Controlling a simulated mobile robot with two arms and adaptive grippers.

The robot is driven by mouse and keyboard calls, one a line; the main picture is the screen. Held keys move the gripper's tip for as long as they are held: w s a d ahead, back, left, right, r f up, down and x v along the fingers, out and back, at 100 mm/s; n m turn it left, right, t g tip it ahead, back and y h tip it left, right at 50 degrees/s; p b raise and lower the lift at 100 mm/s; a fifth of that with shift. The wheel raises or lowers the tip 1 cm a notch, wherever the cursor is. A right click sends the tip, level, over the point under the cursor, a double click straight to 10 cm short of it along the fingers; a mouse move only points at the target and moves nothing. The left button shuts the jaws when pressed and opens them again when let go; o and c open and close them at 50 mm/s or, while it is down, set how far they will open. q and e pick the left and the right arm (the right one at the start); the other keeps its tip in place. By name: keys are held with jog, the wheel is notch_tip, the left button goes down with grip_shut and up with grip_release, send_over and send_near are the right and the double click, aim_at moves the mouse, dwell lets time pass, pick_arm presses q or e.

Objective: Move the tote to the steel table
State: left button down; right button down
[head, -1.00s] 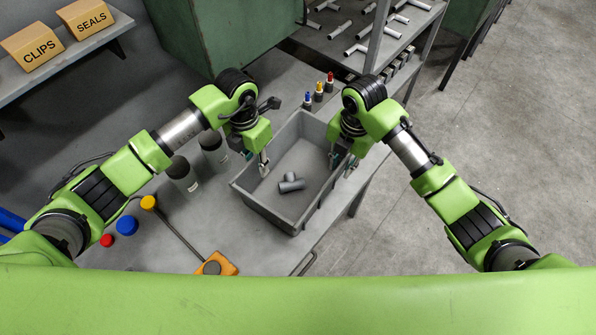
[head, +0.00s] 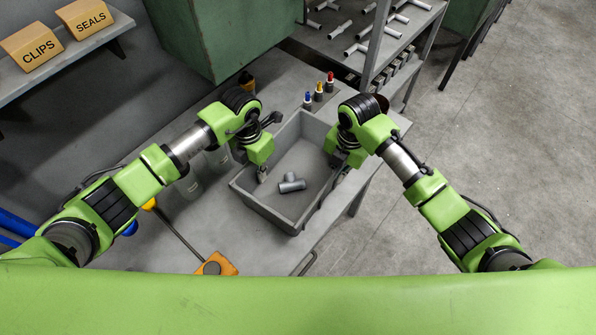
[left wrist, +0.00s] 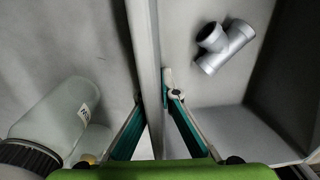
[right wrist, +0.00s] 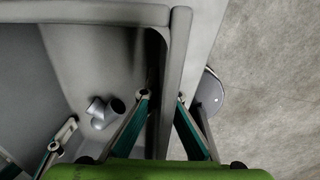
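The grey tote (head: 262,213) stands on a grey bench (head: 168,255) and holds a grey pipe tee (head: 291,184). My left gripper (head: 262,176) is at the tote's left wall. In the left wrist view its fingers straddle that wall (left wrist: 144,45) and close in on both faces. My right gripper (head: 341,166) is at the opposite wall. In the right wrist view its fingers pinch around that wall (right wrist: 179,65), close to a corner. The tote sits level on the bench. Which surface is the steel table is unclear.
A rack of white tees (head: 368,38) and a green cabinet (head: 222,45) are behind. Floor at right is clear.

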pick_arm(q)
jog(key=shift+w+r, duration=0.1)
jog(key=shift+r, duration=0.15)
pick_arm(e)
jog(key=shift+w+r, duration=0.1)
jog(key=shift+r, duration=0.15)
